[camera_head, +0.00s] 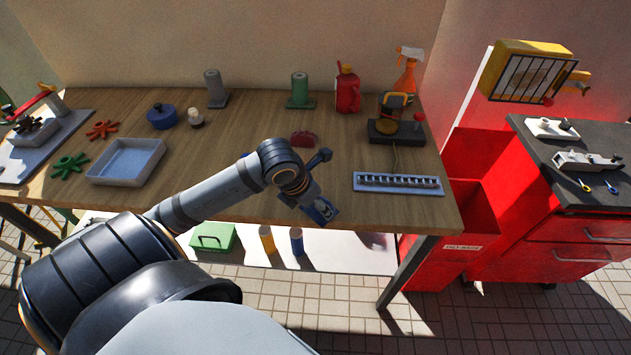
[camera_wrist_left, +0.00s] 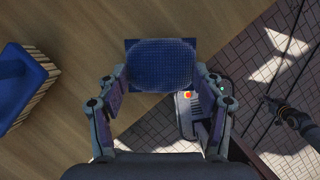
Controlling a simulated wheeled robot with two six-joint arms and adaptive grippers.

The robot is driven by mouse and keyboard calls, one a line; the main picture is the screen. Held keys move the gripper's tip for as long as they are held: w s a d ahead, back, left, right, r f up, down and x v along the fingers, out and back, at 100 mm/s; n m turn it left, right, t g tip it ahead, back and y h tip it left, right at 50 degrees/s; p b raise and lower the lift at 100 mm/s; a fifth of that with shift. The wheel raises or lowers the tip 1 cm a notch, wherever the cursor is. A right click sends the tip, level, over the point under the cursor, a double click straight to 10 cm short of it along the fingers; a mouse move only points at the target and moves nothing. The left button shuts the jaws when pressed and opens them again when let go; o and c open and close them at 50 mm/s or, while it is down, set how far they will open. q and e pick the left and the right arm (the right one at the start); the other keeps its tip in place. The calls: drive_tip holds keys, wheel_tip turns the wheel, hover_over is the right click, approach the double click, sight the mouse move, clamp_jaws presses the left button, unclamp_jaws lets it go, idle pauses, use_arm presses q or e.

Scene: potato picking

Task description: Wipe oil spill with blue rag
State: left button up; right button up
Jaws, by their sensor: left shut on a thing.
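My left gripper (camera_head: 320,204) is over the front edge of the wooden table. In the left wrist view its two fingers (camera_wrist_left: 160,75) stand on either side of a blue rag (camera_wrist_left: 160,60), which has a mesh-like surface and a flat, squarish outline. My left gripper is shut on it. In the head view a small blue patch of the rag (camera_head: 327,212) shows at the gripper's tip. I cannot make out an oil spill in either view. A dark, jointed shape at the right of the left wrist view looks like my right gripper (camera_wrist_left: 272,106); its jaws are too small to read.
A dark red object (camera_head: 302,139) lies on the table (camera_head: 225,125) beyond my arm. A blue-grey rack (camera_head: 398,190) lies to the right. A pale blue tray (camera_head: 125,163) is at left; a red bin (camera_head: 465,220) stands beside the table.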

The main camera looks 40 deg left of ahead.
sight(321, 177)
use_arm(q)
drive_tip(key=shift+s, duration=0.1)
drive_tip(key=shift+w+a+b, duration=0.2)
drive_tip(key=shift+w+b, duration=0.15)
drive_tip(key=shift+w, duration=0.05)
drive_tip(key=shift+w+a+r+b, duration=0.1)
drive_tip(key=shift+w+a+b, duration=0.25)
drive_tip(key=shift+w, duration=0.3)
drive_tip(key=shift+w+a+r+b, duration=0.1)
drive_tip(key=shift+w+a+b, duration=0.1)
drive_tip(key=shift+w+a, duration=0.35)
drive_tip(key=shift+c, duration=0.2)
drive_tip(key=w, duration=0.1)
drive_tip(key=w+a+b, duration=0.1)
drive_tip(key=w, duration=0.1)
drive_tip(key=shift+a+f, duration=0.2)
drive_tip(key=shift+w+a+b, duration=0.3)
drive_tip(key=shift+w+a, duration=0.25)
drive_tip(key=shift+w, duration=0.3)
drive_tip(key=shift+w+a+b, duration=0.25)
drive_tip(key=shift+w+a, duration=0.3)
drive_tip(key=shift+w, duration=0.3)
